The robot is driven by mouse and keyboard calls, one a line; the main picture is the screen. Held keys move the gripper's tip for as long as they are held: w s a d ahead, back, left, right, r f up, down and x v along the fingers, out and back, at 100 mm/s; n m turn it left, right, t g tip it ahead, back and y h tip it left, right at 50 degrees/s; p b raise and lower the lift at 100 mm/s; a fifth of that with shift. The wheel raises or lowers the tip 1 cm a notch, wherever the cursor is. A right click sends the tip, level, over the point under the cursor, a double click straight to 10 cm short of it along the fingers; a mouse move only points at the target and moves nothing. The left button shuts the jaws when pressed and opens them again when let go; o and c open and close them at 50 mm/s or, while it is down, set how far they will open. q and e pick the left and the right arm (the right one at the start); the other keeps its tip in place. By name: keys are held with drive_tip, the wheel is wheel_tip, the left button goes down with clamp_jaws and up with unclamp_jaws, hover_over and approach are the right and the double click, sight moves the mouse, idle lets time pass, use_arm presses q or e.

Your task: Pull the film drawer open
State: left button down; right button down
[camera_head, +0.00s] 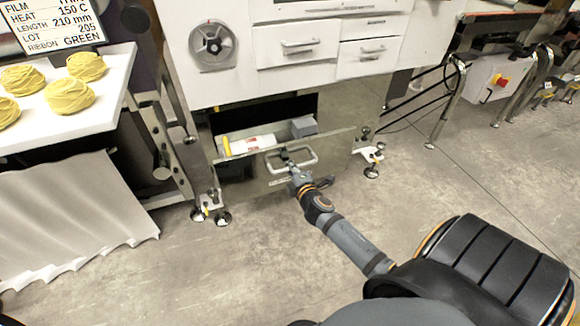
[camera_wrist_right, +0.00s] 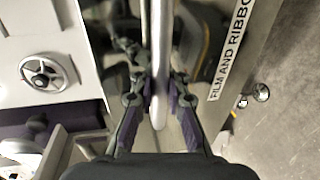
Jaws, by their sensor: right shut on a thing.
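The film drawer (camera_head: 262,170) is the low metal drawer under the white machine, and it stands partly open, with its inside showing. A white roll (camera_head: 252,145) with a yellow end and a grey box (camera_head: 303,126) lie in it. Its looped bar handle (camera_head: 308,153) is on the front. My right gripper (camera_head: 292,163) is at the handle. In the right wrist view the fingers are closed on the handle bar (camera_wrist_right: 160,60), and a label reading "FILM AND RIBBO" (camera_wrist_right: 235,55) is on the drawer front. My left gripper is not in view.
White upper drawers (camera_head: 302,43) and a round dial (camera_head: 213,42) are above. A white table (camera_head: 90,105) with yellow noodle nests stands at the left. Machine feet (camera_head: 223,218) stand on the floor beside the drawer. The concrete floor (camera_head: 240,265) in front is clear.

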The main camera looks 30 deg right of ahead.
drive_tip(key=shift+r, duration=0.1)
drive_tip(key=c, duration=1.4)
unclamp_jaws()
drive_tip(key=shift+o, duration=0.2)
drive_tip(key=shift+s, duration=0.1)
drive_tip(key=v, duration=1.2)
drive_tip(key=shift+d, duration=0.15)
